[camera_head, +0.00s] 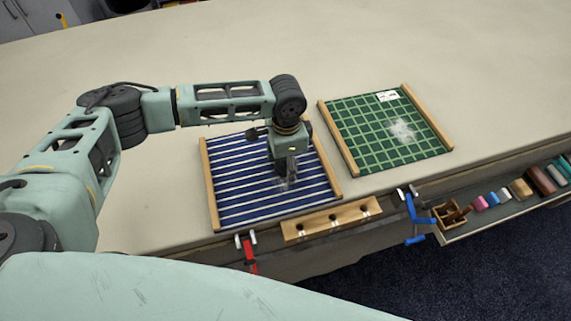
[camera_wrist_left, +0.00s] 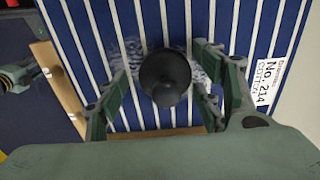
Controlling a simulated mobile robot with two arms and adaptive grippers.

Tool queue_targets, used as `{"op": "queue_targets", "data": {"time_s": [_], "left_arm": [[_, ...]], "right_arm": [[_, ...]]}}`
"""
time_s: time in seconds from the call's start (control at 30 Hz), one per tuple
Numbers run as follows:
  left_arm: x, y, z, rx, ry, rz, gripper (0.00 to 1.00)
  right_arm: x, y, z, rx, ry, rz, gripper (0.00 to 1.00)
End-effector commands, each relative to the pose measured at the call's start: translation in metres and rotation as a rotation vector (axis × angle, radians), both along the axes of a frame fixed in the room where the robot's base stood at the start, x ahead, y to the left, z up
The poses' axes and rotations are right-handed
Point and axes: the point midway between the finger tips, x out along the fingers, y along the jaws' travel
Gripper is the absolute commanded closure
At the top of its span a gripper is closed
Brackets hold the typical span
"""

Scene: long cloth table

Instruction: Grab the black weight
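The black weight (camera_wrist_left: 165,78), round with a knob on top, stands on the blue-and-white striped mat (camera_wrist_left: 237,30), seen from above in the left wrist view. My left gripper (camera_head: 287,172) points down over the striped mat (camera_head: 232,197) in the head view. Its fingers are apart, one on each side of the weight, with a small gap showing on both sides. In the head view the weight is hidden or too hard to make out at the fingers.
A green grid mat (camera_head: 370,125) with wooden side rails lies to the right. A wooden block with holes (camera_head: 332,219), a red clamp (camera_head: 249,254) and a blue clamp (camera_head: 414,216) are at the table's front edge. A tray (camera_head: 484,224) holds coloured blocks. The far table is clear.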

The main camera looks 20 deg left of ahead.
Motion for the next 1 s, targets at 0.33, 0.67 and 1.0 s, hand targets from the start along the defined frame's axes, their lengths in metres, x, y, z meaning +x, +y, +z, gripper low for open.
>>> {"op": "queue_targets", "data": {"time_s": [0.33,0.67,1.0], "left_arm": [[-0.0002,-0.0003,0.0003,-0.001,0.001,0.0,0.72],[-0.0011,-0.0006,-0.0002,-0.001,0.003,-0.001,1.0],[-0.0002,-0.0009,0.004,-0.002,0.001,0.0,1.0]], "right_arm": [[0.0001,0.0002,-0.0001,0.0,0.0,0.0,0.6],[0.0,0.0004,-0.0002,0.001,0.001,0.001,0.6],[0.0001,0.0017,-0.0021,0.002,0.0,0.0,0.6]]}}
